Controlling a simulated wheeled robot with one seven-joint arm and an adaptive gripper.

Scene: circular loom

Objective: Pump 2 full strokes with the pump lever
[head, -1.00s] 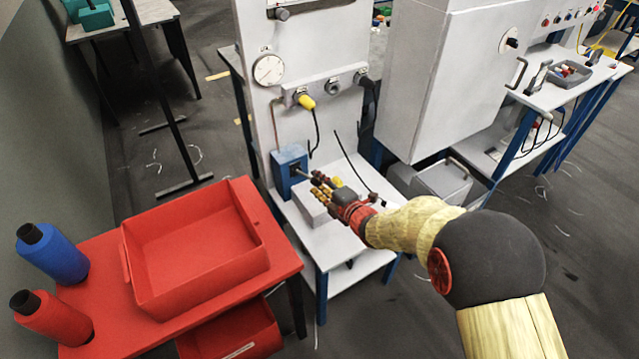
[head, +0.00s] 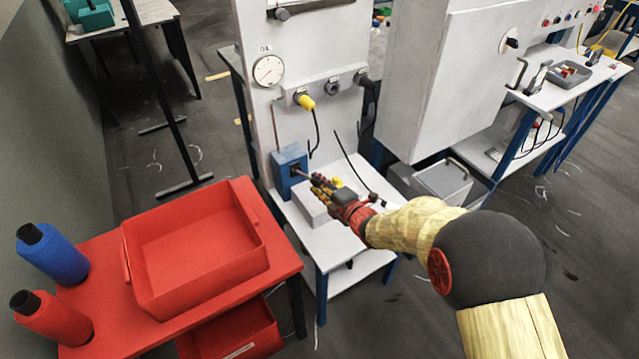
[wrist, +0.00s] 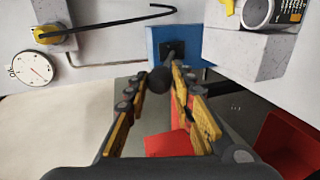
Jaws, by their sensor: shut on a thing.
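The pump is a blue box (head: 290,168) at the foot of the white panel; it also shows in the wrist view (wrist: 172,36). Its pump lever (head: 302,174) is a short dark rod coming out of the box's front face. In the wrist view the lever ends in a round black knob (wrist: 160,81) between the finger pads. My gripper (head: 317,180) is shut on the lever's knob end, in front of the box. In the wrist view its fingers (wrist: 160,76) lie on either side of the knob. The fingers partly hide the lever in the head view.
A pale block (head: 313,206) sits on the shelf just below my gripper. A round gauge (head: 268,70) and a yellow-handled valve (head: 305,101) with a hanging black hose are on the panel above. A red tray (head: 195,250) stands on the red table at left.

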